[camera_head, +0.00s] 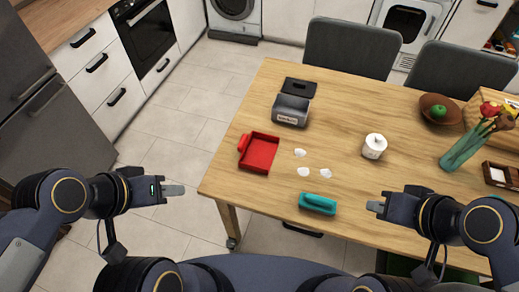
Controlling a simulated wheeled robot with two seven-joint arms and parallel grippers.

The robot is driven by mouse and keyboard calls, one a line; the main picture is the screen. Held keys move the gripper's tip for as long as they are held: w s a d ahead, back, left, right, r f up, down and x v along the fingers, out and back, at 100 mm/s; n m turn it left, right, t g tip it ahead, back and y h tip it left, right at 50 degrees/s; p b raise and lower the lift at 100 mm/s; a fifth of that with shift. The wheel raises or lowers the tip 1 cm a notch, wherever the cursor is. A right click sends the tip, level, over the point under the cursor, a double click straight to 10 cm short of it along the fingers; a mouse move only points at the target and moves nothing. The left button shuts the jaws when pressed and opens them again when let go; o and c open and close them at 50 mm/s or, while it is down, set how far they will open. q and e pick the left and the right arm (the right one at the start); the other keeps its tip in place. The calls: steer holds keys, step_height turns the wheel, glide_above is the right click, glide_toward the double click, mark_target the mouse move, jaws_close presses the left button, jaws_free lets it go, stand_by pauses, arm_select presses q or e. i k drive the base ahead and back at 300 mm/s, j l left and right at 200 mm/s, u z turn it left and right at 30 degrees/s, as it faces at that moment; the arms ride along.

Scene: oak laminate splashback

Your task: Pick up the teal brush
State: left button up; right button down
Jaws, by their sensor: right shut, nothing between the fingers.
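The teal brush (318,204) lies near the front edge of the wooden table. My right gripper (374,206) is to the right of the brush and apart from it, shut and empty. My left gripper (182,190) is well to the left of the brush, out past the table's left edge over the floor. Its fingers overlap in this view, so I cannot tell how far apart they are.
Several white scraps (303,171) lie behind the brush on the table (345,110). A red dustpan (259,152) sits to their left. A dark grey container (291,110), a white jar (374,146) and a teal vase (462,150) stand farther back or right.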

mark_target(316, 203)
steer(key=j+z, duration=0.3)
steer(key=j, duration=0.35)
steer(key=j+z, duration=0.3)
steer(key=j, duration=0.3)
steer(key=k, duration=0.05)
